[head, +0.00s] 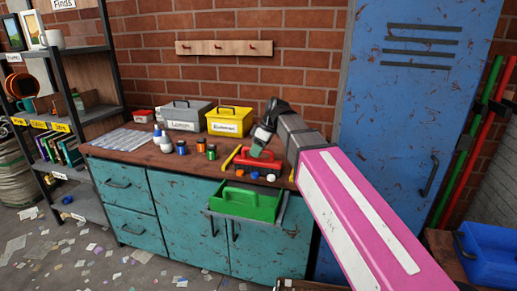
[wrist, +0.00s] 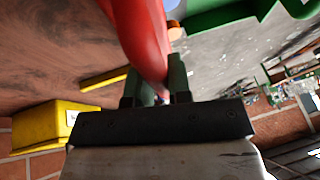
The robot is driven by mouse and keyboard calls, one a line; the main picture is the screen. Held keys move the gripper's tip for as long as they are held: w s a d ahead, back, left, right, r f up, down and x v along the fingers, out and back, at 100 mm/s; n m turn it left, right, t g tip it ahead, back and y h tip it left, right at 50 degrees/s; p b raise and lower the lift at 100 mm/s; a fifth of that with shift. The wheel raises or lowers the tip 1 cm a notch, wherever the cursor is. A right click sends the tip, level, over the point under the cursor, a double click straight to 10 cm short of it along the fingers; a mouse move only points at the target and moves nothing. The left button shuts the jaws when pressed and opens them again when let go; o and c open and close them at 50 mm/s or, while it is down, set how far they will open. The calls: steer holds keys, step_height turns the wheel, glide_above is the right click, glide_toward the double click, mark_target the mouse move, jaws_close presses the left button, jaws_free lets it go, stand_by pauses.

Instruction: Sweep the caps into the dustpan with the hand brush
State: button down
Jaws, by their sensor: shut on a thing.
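The red hand brush (head: 243,162) is at the counter's front right, under my gripper (head: 262,152). My gripper is shut on it; in the wrist view the red body (wrist: 143,35) passes between the dark green fingers (wrist: 155,92). I cannot make out its bristles. A blue cap (head: 271,178) and an orange cap (head: 281,170) lie on the counter close to the brush. The orange cap also shows beside the brush in the wrist view (wrist: 174,29). The green dustpan (head: 245,205), with a raised handle, sits at the counter's front edge, just below the brush.
A grey tray (head: 212,215) supports the dustpan. A yellow bar (head: 229,159) lies left of the brush. Small jars (head: 182,147) and a white bottle (head: 166,144) stand further left. A yellow box (head: 229,121) and grey box (head: 186,114) stand behind. A blue locker (head: 400,110) is right.

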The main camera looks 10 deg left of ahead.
steer(key=shift+s+a, duration=0.1)
steer(key=shift+s, duration=2.25)
step_height(320, 180, up, 7)
steer(key=shift+f, duration=0.1)
